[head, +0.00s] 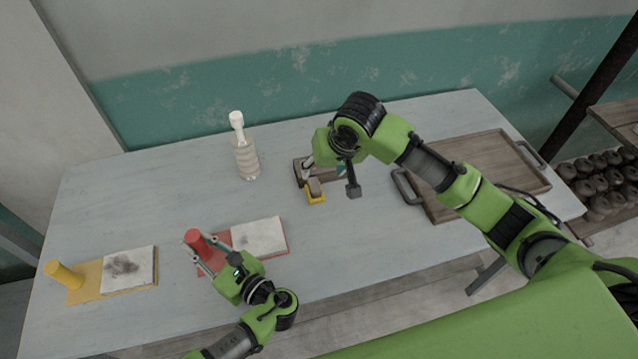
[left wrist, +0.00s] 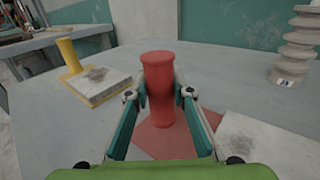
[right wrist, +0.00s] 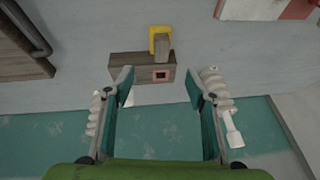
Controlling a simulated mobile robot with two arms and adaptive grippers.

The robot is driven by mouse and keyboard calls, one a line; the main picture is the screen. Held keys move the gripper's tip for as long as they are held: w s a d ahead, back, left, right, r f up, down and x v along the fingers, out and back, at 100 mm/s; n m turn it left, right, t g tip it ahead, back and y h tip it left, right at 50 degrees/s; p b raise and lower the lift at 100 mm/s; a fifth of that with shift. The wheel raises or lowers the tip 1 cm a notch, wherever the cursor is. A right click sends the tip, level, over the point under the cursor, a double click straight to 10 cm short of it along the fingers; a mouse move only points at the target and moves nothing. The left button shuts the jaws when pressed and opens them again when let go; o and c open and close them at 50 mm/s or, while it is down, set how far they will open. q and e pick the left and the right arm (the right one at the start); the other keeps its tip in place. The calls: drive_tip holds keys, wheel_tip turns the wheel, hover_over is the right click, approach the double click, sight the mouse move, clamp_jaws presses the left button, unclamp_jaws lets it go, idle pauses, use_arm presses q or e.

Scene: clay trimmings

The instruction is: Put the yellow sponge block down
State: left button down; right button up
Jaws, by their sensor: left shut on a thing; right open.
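The yellow sponge block (head: 316,198) is near the middle of the table, partly covered by a grey-brown piece (head: 314,186). It also shows in the right wrist view (right wrist: 153,36), beside a wooden block (right wrist: 125,67) with a red-rimmed square hole. My right gripper (right wrist: 158,84) is open, with its fingers apart and nothing between them. The sponge is beyond its fingertips, not in its grasp. My left gripper (left wrist: 160,95) is shut on a red post (left wrist: 158,75), which stands upright on a red base (head: 206,267).
A yellow post (head: 66,275) and a smudged white slab (head: 128,268) sit at the front left. Another white slab (head: 260,237) lies beside the red post. A ribbed pale bottle (head: 245,158) stands behind. A wooden tray (head: 490,165) with handles is at right.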

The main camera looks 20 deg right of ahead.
sight(315, 185)
drive_tip(key=shift+n+h, duration=0.4)
drive_tip(key=shift+h, duration=0.2)
drive_tip(key=x, duration=0.3)
drive_tip(key=a+x, duration=0.1)
drive_tip(key=x, duration=0.1)
drive_tip(key=shift+s+a+f, duration=0.1)
drive_tip(key=shift+f, duration=0.35)
drive_tip(key=shift+x, duration=3.15)
drive_tip(key=shift+s+a, duration=0.1)
drive_tip(key=shift+a, duration=0.05)
drive_tip(key=c, duration=1.3)
wheel_tip(315, 185, up, 10)
drive_tip(key=shift+r, duration=0.1)
